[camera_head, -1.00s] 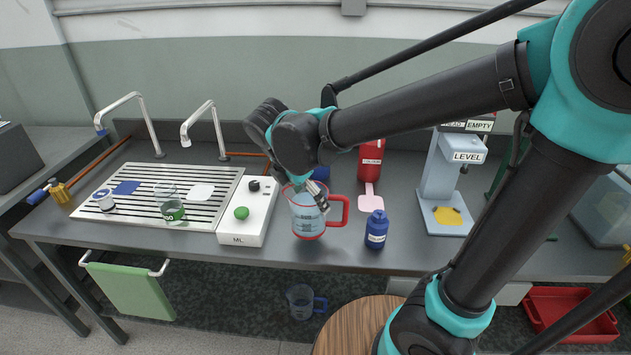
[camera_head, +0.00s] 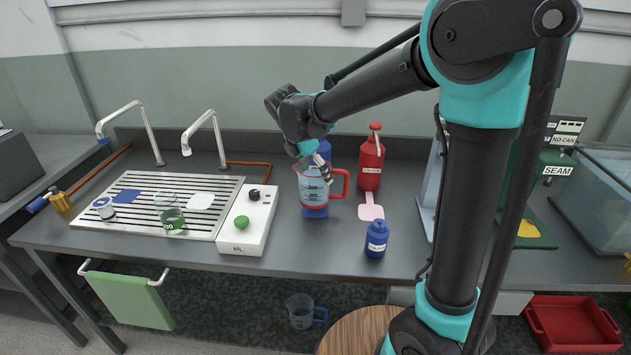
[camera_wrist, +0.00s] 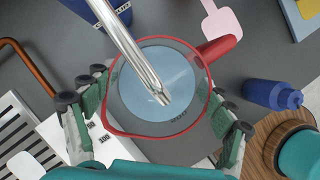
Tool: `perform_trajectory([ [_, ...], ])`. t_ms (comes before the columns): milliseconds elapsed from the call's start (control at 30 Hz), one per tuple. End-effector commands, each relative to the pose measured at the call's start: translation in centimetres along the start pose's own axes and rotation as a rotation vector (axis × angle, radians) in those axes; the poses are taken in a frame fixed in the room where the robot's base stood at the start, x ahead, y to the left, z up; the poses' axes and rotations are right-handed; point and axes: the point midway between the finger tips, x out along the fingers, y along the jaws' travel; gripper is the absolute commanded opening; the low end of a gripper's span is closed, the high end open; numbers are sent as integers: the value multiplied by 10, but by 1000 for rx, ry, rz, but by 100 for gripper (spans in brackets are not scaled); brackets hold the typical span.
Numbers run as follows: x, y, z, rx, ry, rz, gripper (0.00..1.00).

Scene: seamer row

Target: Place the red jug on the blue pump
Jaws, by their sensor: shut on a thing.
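The red jug (camera_head: 313,188), clear with red rim, handle and base, is upright in my gripper (camera_head: 322,170). The wrist view shows the jug (camera_wrist: 190,128) from above between the green-padded fingers of my gripper (camera_wrist: 160,104). A pale blue disc fills its inside; I cannot tell whether it is liquid. The blue pump (camera_head: 323,150) stands behind the jug, partly hidden. Its metal spout crosses over the jug's opening in the wrist view, beside the pump's blue body (camera_wrist: 113,12). A blue pad (camera_head: 315,212) shows under the jug; I cannot tell whether they touch.
A red pump (camera_head: 370,165) with a pink pad (camera_head: 371,212) stands to the right. A small blue bottle (camera_head: 376,238) stands in front right. A white box with a green button (camera_head: 248,222) is close left. A slatted drain (camera_head: 150,220) lies further left.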

Motion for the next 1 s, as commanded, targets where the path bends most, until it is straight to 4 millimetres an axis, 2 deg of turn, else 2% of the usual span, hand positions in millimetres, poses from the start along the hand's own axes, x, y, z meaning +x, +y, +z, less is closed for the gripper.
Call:
perform_trajectory([
  [233, 30, 2, -10, 0, -1, 0, 26],
  [633, 35, 2, -12, 1, -1, 0, 26],
  [667, 36, 2, -13, 1, 0, 0, 84],
  [800, 36, 2, -13, 1, 0, 0, 100],
  [1000, 35, 2, -13, 1, 0, 0, 100],
])
